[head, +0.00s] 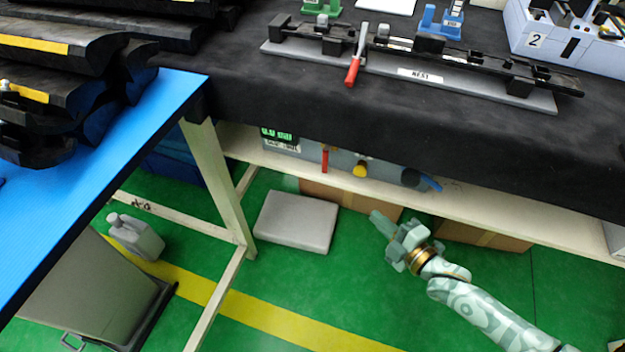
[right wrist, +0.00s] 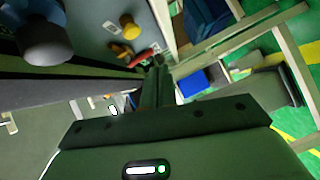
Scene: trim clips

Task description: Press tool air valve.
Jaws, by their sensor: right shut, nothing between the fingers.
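A grey air unit (head: 312,152) sits on the shelf under the black-covered bench, with a green digital display at its left end. It carries a red lever (head: 325,160) and a yellow knob (head: 361,169); I cannot read which is labelled as the tool air valve. In the right wrist view the yellow knob (right wrist: 129,27) and red lever (right wrist: 146,54) show beyond the fingertips. My right gripper (head: 379,220) is shut and empty, in front of and below the shelf edge, apart from the unit. In the right wrist view its fingers (right wrist: 155,85) are together. My left gripper is out of view.
The pale shelf edge (head: 480,207) runs above cardboard boxes (head: 350,198). A grey flat case (head: 296,221) stands on the green floor. A bench leg (head: 222,185) and blue table (head: 120,150) are at left.

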